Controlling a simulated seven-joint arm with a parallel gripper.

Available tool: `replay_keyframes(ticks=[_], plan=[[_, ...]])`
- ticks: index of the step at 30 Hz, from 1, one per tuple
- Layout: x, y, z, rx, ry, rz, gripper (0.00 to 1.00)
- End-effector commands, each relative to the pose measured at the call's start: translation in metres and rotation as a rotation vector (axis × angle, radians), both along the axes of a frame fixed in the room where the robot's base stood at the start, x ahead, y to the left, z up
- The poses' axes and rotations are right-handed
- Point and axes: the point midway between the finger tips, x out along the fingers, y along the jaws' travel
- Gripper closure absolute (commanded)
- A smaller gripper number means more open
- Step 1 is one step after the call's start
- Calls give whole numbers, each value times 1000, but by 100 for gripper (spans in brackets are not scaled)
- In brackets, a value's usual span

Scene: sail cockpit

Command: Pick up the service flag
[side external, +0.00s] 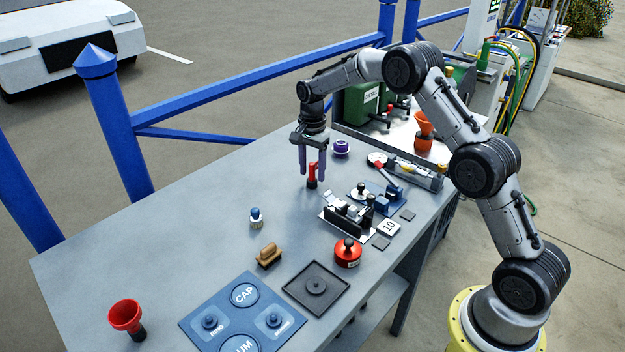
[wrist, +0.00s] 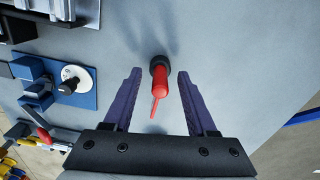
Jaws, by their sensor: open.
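A slim red upright piece with a black base, which looks like the service flag (side external: 311,170), stands on the grey table below my gripper (side external: 312,175). In the wrist view the red flag (wrist: 160,86) lies between the two purple fingers, with a narrow red part toward the palm and its black base farther off. My gripper (wrist: 159,76) is open, pointing down, with one finger on each side of the flag. A gap shows between the flag and each finger in the wrist view. No lettering is readable on it.
A purple ring-shaped piece (side external: 341,148) stands close behind the gripper. A blue fixture with a red lever (side external: 388,192) and a metal clamp (side external: 346,212) are to the right. A blue-capped piece (side external: 256,217) stands front left.

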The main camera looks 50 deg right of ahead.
Motion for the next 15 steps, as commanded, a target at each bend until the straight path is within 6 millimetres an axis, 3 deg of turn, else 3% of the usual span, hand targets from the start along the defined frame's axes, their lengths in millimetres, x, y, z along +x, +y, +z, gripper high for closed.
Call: replay_keyframes(ticks=[7, 15], plan=[[0, 0, -1, 0, 0, 0, 44], [0, 0, -1, 0, 0, 0, 93]])
